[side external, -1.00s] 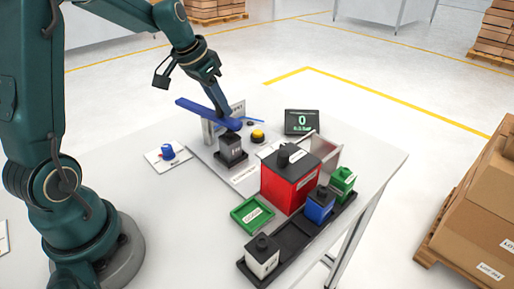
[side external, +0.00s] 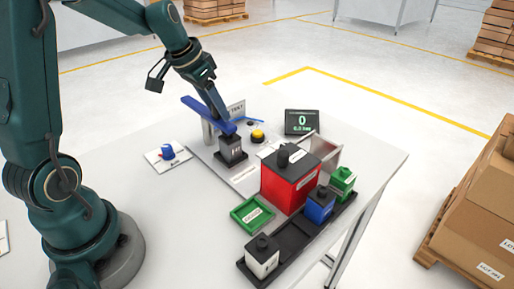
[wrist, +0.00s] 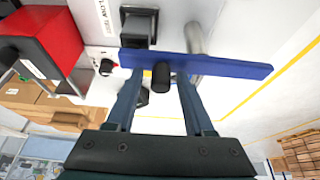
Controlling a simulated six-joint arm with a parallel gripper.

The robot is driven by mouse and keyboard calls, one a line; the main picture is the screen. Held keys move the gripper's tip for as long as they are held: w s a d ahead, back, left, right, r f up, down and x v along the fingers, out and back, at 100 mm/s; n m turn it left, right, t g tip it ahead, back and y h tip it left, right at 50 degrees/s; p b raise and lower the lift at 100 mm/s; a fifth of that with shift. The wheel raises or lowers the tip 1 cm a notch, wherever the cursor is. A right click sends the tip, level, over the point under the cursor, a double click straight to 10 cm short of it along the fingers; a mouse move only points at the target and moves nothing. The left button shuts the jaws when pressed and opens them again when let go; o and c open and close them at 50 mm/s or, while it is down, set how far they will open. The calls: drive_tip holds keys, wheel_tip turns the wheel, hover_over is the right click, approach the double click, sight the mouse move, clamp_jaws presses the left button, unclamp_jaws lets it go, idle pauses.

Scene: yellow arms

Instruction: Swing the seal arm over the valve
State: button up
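The seal arm is a long blue bar (side external: 200,108) carried by a grey post (side external: 208,132). Its near end appears just above the valve (side external: 232,152), a grey block on a dark base; I cannot tell whether it is directly over it. The bar (wrist: 225,67) crosses the wrist view, with a black knob (wrist: 161,75) on it. My gripper (side external: 224,113) is down at the bar. In the wrist view its fingers (wrist: 160,85) stand apart on either side of the knob, with visible gaps.
A yellow button (side external: 257,135) and a display reading 0 (side external: 302,122) are behind the valve. A blue knob on a white plate (side external: 167,154) is left. A red box (side external: 288,185), green tray (side external: 252,214) and black rack (side external: 290,240) with small blocks are at right.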

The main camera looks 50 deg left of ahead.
drive_tip(key=shift+r, duration=0.1)
drive_tip(key=shift+r, duration=3.7)
drive_tip(key=shift+w+d+r, duration=0.1)
drive_tip(key=shift+d, duration=0.1)
drive_tip(key=s+d+r+m+t, duration=0.1)
drive_tip(key=s+d+r+m, duration=0.1)
drive_tip(key=s+d+r, duration=0.3)
drive_tip(key=s+d+f+n, duration=0.2)
drive_tip(key=s+d+f, duration=0.5)
drive_tip(key=s, duration=0.5)
drive_tip(key=shift+d+f, duration=0.25)
drive_tip(key=shift+f, duration=0.45)
